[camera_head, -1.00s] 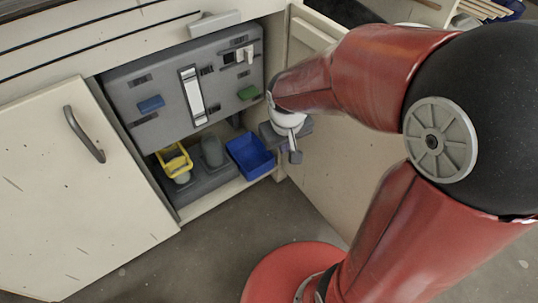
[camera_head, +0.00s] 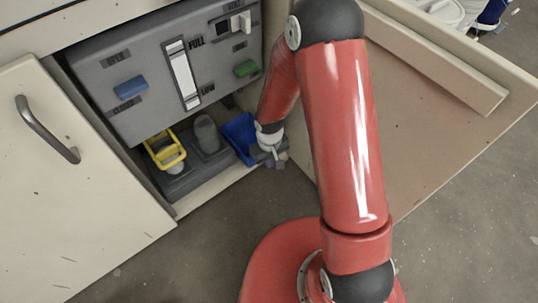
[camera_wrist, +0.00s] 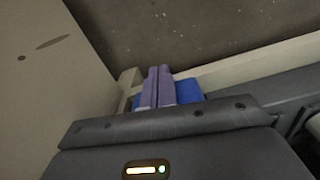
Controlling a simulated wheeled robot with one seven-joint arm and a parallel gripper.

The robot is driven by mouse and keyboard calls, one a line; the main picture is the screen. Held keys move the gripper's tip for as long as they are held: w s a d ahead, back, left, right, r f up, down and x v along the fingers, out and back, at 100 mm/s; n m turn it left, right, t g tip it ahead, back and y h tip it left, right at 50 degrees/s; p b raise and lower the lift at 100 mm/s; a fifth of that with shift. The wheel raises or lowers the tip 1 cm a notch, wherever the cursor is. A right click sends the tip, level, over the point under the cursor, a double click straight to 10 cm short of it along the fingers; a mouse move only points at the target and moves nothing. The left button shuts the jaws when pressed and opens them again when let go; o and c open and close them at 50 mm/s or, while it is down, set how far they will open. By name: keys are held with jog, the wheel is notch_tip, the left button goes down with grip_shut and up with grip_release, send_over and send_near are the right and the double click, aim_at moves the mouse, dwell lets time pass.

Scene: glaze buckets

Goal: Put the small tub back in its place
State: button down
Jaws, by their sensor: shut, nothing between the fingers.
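A small blue tub (camera_head: 238,136) stands at the right end of the low shelf inside the open cabinet, beside the grey base unit. It looks tilted in the head view, and its right part is hidden by my arm. My gripper (camera_head: 280,162) is shut and empty, low at the tub's front right, by the cabinet opening. In the wrist view my shut fingers (camera_wrist: 158,86) are in front of the blue tub (camera_wrist: 188,90), which shows on both sides of them. I cannot tell whether they touch it.
A yellow-framed bucket (camera_head: 165,150) and a grey rounded post (camera_head: 206,134) stand left of the tub. A grey panel (camera_head: 150,75) hangs above them. The open right door (camera_head: 420,120) is close to my arm. Floor (camera_head: 215,235) in front is clear.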

jog(key=shift+w+a+f+b, duration=0.15)
jog(key=shift+w+a+f, duration=0.15)
jog(key=shift+w+f, duration=0.35)
jog(key=shift+w+a+f+b, duration=0.2)
jog(key=shift+w+a+f, duration=0.1)
jog(key=shift+w+f, duration=0.4)
jog(key=shift+w+a+f+b, duration=0.15)
jog(key=shift+w+a+f, duration=0.25)
jog(key=shift+f, duration=0.4)
jog(key=shift+w+d, duration=0.1)
jog(key=shift+d, duration=0.05)
